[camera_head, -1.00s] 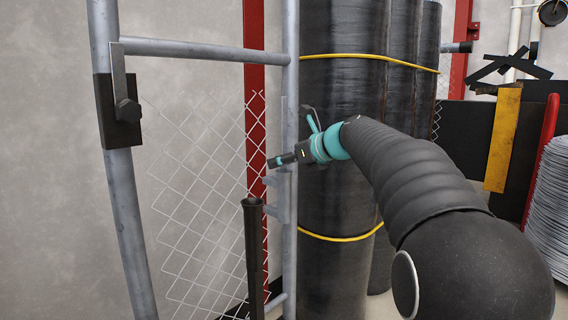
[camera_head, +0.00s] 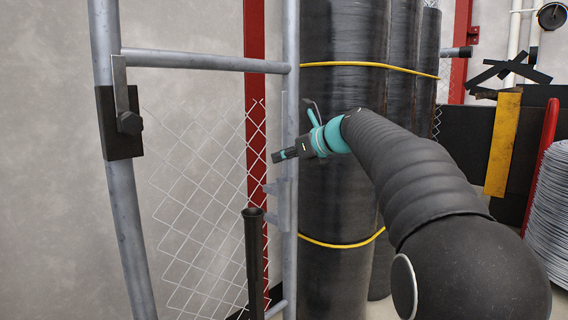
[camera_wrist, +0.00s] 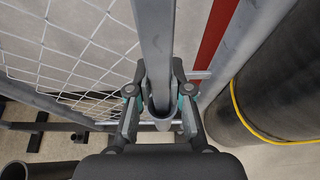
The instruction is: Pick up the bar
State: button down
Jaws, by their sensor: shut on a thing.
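The bar is a long, flat grey metal strip (camera_wrist: 155,45) in the wrist view, running from the top edge down between the fingers. In the head view it shows as a thin upright strip (camera_head: 284,112) close beside the right frame post (camera_head: 290,200). My gripper (camera_wrist: 160,98) is shut on the bar, with a finger on each side. I cannot tell whether the bar touches the post or brackets.
Chain-link mesh (camera_head: 205,190) hangs left of the bar. A dark upright post (camera_head: 254,255) stands in front of it. Tall black rolls (camera_head: 343,100) with yellow bands stand close on the right. A grey top rail (camera_head: 200,61) crosses above.

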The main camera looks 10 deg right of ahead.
aim_at(285, 95)
notch_tip(285, 95, up, 15)
jog(key=p, duration=0.5)
jog(key=shift+f+p, duration=0.2)
jog(key=shift+p, duration=0.1)
jog(key=shift+s, duration=0.1)
